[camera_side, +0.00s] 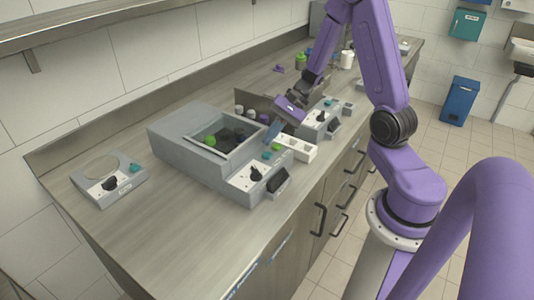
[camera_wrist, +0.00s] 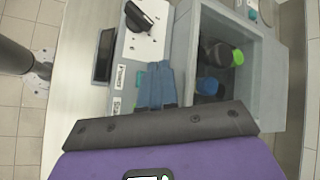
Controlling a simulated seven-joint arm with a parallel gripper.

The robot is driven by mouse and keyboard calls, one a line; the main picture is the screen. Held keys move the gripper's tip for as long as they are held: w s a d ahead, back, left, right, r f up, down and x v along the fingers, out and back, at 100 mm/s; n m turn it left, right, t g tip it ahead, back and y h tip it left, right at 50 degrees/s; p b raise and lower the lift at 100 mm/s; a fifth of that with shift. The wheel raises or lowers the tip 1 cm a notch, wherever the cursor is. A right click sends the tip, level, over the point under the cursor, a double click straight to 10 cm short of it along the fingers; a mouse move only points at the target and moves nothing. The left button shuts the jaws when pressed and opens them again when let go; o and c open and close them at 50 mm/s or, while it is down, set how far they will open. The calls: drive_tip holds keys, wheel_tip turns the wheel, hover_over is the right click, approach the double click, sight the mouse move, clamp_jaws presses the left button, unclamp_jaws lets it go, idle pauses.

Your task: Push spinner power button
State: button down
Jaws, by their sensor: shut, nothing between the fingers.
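The grey machine (camera_side: 178,143), which I take to be the spinner, has an open basin with capped items in it. Its white front panel (camera_side: 244,179) carries a black knob (camera_side: 256,174), a teal button (camera_side: 267,155) and a green button (camera_side: 277,147). My gripper (camera_side: 268,140) is shut and empty, its blue fingers pointing down close to the two buttons. I cannot tell whether they touch.
A black screen (camera_side: 278,180) juts from the machine's front. A white rack (camera_side: 298,148) stands close on the right. A second knobbed unit (camera_side: 321,118) stands behind my gripper. A smaller unit (camera_side: 108,187) with a round cutout sits at left. The counter between is clear.

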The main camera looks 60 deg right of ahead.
sight(270, 153)
drive_tip(key=shift+r, duration=2.05)
drive_tip(key=s+a+r+n+g+h, duration=0.1)
drive_tip(key=s+a+n+h, duration=0.3)
drive_tip(key=s+n, duration=0.7)
drive_tip(key=s+a+r+n+g+h, duration=0.1)
drive_tip(key=s+a+r+n+h, duration=0.2)
drive_tip(key=s+a+n, duration=0.4)
drive_tip(key=s+n+h, duration=0.1)
drive_tip(key=s+n, duration=0.3)
drive_tip(key=n, duration=0.3)
drive_tip(key=shift+s+a+g, duration=0.2)
drive_tip(key=shift+a+g, duration=0.1)
drive_tip(key=shift+a, duration=0.05)
